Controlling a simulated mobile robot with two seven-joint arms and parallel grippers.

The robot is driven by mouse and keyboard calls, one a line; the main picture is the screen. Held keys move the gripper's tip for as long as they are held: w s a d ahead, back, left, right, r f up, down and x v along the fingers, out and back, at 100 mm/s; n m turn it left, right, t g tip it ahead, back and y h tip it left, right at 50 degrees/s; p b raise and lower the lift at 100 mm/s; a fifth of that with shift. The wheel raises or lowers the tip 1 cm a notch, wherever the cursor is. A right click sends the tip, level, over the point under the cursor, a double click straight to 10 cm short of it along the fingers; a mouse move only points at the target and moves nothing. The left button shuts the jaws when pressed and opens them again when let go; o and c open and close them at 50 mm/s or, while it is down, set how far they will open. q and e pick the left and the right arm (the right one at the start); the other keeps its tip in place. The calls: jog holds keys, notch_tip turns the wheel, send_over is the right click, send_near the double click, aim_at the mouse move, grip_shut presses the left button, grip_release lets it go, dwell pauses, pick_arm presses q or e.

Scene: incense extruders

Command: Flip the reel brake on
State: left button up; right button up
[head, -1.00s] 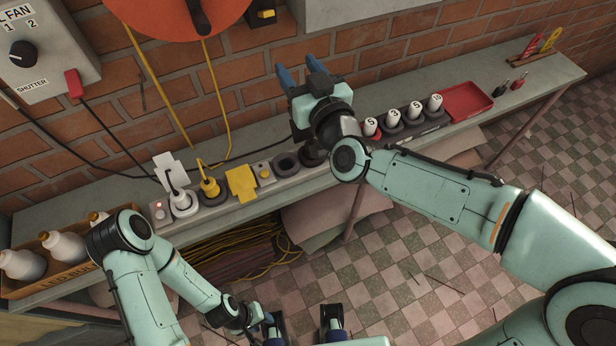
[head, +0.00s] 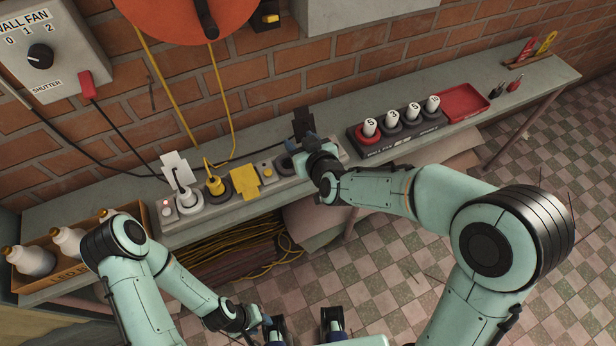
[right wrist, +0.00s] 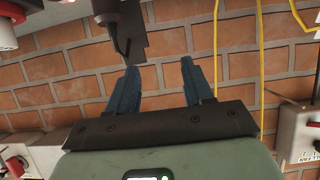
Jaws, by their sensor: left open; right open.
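A small black box with a yellow switch (head: 268,15) sits on the brick wall just right of the orange reel (head: 178,14); it looks like the reel brake. I cannot tell its switch position. My right gripper (head: 308,138) is open and empty, well below that box, near the wall-side shelf and largely hidden by its own wrist. In the right wrist view its two blue fingers (right wrist: 160,85) are spread before bare bricks, and the box does not show clearly. My left gripper (head: 268,321) is open and low, far from the wall.
A dark upright piece (head: 302,121) stands at the shelf beside my right gripper; it shows in the right wrist view (right wrist: 122,30). Yellow cords (head: 222,100) hang from the reel. The shelf (head: 480,80) holds plugs, numbered pieces and a red tray (head: 464,102).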

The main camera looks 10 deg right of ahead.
pick_arm(q)
jog(key=shift+s+a+r+p, duration=0.3)
jog(key=shift+s+r+p, duration=0.1)
jog(key=shift+r, duration=0.05)
pick_arm(e)
jog(key=s+d+f+g, duration=0.1)
jog(key=s+f+g, duration=0.1)
jog(key=f, duration=0.8)
jog(key=shift+s+d+f+m+g+h, duration=0.15)
jog(key=shift+s+d+m+g+h, duration=0.2)
jog(key=shift+s, duration=0.5)
jog(key=shift+a, duration=0.1)
